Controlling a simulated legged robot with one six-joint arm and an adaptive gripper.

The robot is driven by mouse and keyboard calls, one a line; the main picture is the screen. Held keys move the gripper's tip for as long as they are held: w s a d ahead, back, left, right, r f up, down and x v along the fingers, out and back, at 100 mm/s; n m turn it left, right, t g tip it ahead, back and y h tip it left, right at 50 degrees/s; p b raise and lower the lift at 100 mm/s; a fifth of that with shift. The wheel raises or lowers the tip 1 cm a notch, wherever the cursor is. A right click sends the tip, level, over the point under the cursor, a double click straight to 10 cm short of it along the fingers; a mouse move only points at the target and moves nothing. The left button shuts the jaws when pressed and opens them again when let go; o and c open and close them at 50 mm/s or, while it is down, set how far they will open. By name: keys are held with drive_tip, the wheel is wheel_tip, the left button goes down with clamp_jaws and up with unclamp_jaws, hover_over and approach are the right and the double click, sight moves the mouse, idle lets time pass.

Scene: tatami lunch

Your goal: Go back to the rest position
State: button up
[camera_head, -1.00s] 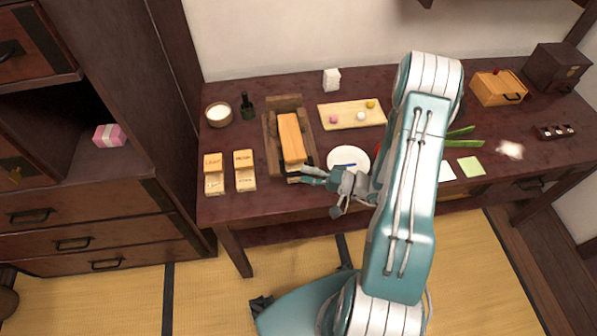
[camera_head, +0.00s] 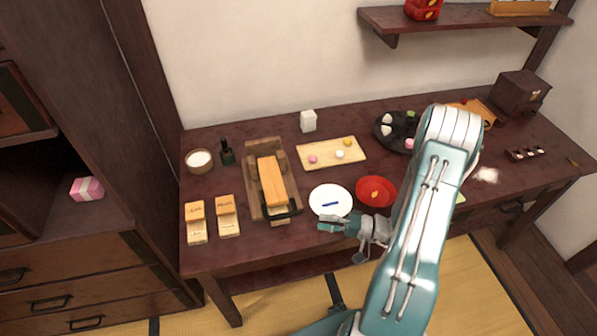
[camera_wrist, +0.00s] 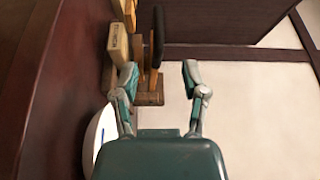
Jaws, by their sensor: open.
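My gripper (camera_head: 332,226) is over the front edge of the dark table, just in front of the white plate (camera_head: 329,193), which has a small blue item on it. In the wrist view my gripper (camera_wrist: 158,75) shows two fingers spread apart with nothing held between them. The wooden tool (camera_head: 271,184) with a black handle stands on the table left of the plate, and it also shows beyond the fingers in the wrist view (camera_wrist: 149,97). My arm hides part of the table's right side.
A red bowl (camera_head: 376,189) stands right of the plate. A light board (camera_head: 332,163) with small coloured balls lies behind it. Labelled blocks (camera_head: 227,213) are at the left. A dark cabinet (camera_head: 12,200) stands further left, and a wall shelf (camera_head: 460,17) hangs above.

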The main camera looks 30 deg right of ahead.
drive_tip(key=s+a+r+n+g+h, duration=0.2)
drive_tip(key=a+r+n+g+h, duration=0.1)
drive_tip(key=a+r+g, duration=0.3)
drive_tip(key=s+a+r+n+g+h, duration=0.25)
drive_tip(key=a+r+g, duration=0.2)
drive_tip(key=r, duration=0.45)
drive_tip(key=s+a+r+t+h, duration=0.1)
drive_tip(key=s+r+t+h, duration=0.2)
drive_tip(key=r+h, duration=0.2)
drive_tip(key=s+a+r+t+h, duration=0.1)
drive_tip(key=s+r+t+h, duration=0.2)
drive_tip(key=r, duration=0.5)
drive_tip(key=shift+r+h, duration=0.4)
drive_tip(key=shift+h, duration=0.45)
drive_tip(key=shift+n, duration=0.25)
